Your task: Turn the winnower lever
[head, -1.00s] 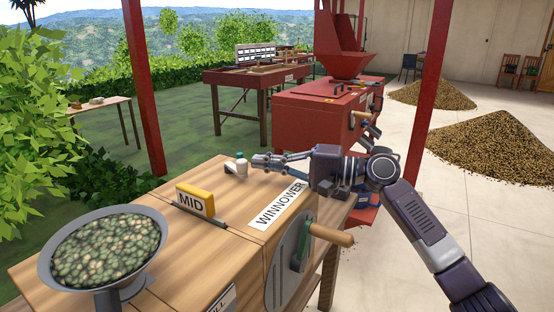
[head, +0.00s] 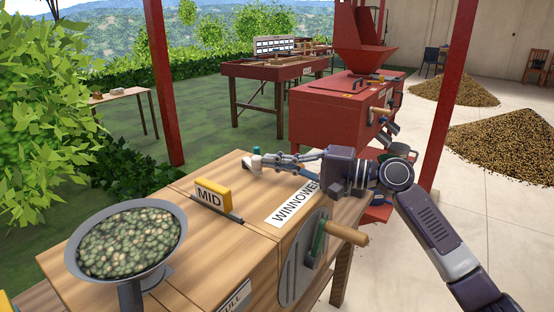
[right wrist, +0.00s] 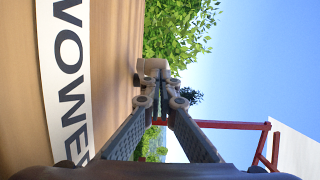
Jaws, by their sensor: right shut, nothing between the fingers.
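The wooden winnower (head: 255,222) stands in front of me, with a white "WINNOWER" label (head: 292,203) on its top. On its right side is a grey disc with a green crank arm (head: 318,245) and a wooden handle (head: 347,234). A small white piece with a dark green top (head: 256,160) stands at the far edge of the top. My right gripper (head: 268,160) is shut and empty, low over that far edge with its tips beside this piece. In the right wrist view, a pale rounded cylinder (right wrist: 152,66) is close to the fingertips; contact is unclear. My left gripper is out of view.
A yellow "MID" slider (head: 213,195) and a grey hopper of beans (head: 127,204) sit on the winnower top. A red machine (head: 330,110) stands behind. Bean piles (head: 505,148) lie on the concrete floor at right.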

